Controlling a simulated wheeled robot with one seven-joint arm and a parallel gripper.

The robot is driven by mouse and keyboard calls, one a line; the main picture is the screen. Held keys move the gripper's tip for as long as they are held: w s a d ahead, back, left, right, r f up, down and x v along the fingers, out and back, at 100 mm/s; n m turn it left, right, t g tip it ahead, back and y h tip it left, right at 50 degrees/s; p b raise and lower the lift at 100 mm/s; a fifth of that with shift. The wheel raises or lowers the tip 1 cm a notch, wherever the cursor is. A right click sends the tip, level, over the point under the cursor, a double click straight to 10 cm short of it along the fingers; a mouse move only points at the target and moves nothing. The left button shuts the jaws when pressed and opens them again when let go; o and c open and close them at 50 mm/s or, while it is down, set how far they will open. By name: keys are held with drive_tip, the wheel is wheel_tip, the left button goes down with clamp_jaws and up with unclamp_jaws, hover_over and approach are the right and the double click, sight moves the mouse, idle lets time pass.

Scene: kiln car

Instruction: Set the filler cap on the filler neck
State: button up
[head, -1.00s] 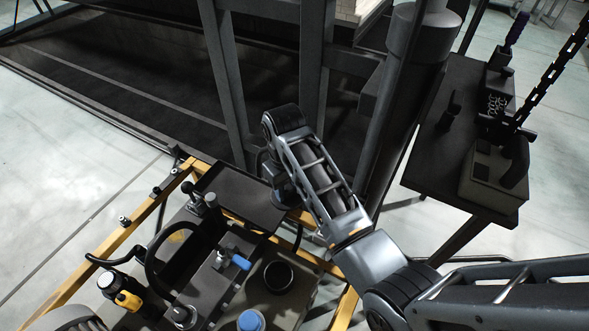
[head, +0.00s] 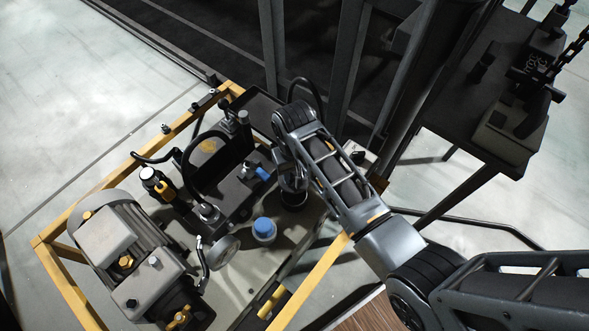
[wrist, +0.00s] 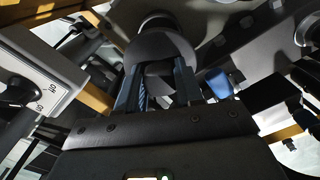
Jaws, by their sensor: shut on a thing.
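My gripper (wrist: 160,88) is shut on the filler cap (wrist: 162,48), a dark grey round piece held between the two bluish fingers in the wrist view. In the head view my gripper (head: 291,176) is over the power unit, and my wrist mostly hides the cap. The filler neck (head: 294,201) shows as a dark round opening just below my gripper. In the wrist view a round rim that looks like the neck (wrist: 157,19) shows just beyond the cap, partly covered by it. A gap between cap and neck cannot be judged.
A blue-handled lever (head: 263,174) is close left of my gripper. A motor (head: 110,240) and yellow frame (head: 70,290) lie left. A dark post and a side table (head: 480,110) stand right.

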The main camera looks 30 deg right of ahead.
drive_tip(key=shift+r, duration=0.1)
wheel_tip(320, 180, down, 7)
drive_tip(key=b, duration=0.4)
idle(0.4)
drive_tip(key=shift+f, duration=0.25)
idle(0.4)
drive_tip(key=shift+f, duration=0.45)
drive_tip(key=shift+r+p, duration=0.1)
drive_tip(key=shift+p, duration=0.25)
idle(0.5)
drive_tip(key=shift+f+b, duration=0.45)
drive_tip(key=shift+f, duration=0.25)
idle(0.8)
drive_tip(key=o, duration=1.8)
